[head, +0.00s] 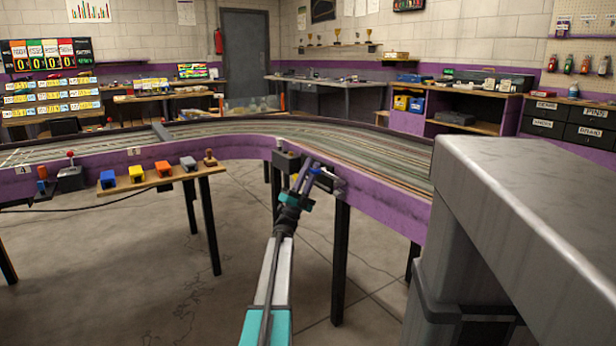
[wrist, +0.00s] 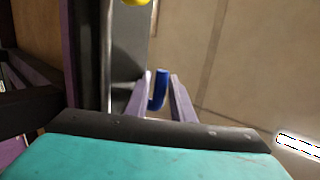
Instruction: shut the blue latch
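The blue latch (wrist: 160,88) shows in the wrist view as a small upright blue piece with a hooked lower end. My gripper (wrist: 159,82) has its two pale purple fingers apart, one on each side of the latch. A narrow gap seems to show beside the latch, so I see no firm hold. In the head view my gripper (head: 308,170) is at the purple side of the track table (head: 380,207), near its curved corner. The latch is small and partly covered by the fingers there. Whether it touches a finger is unclear.
Dark and grey fittings sit on the table side by my gripper. A shelf (head: 140,184) with coloured blocks stands to the left. A big grey metal block (head: 540,190) fills the right foreground. A yellow round thing (wrist: 135,2) shows at the wrist view's top edge.

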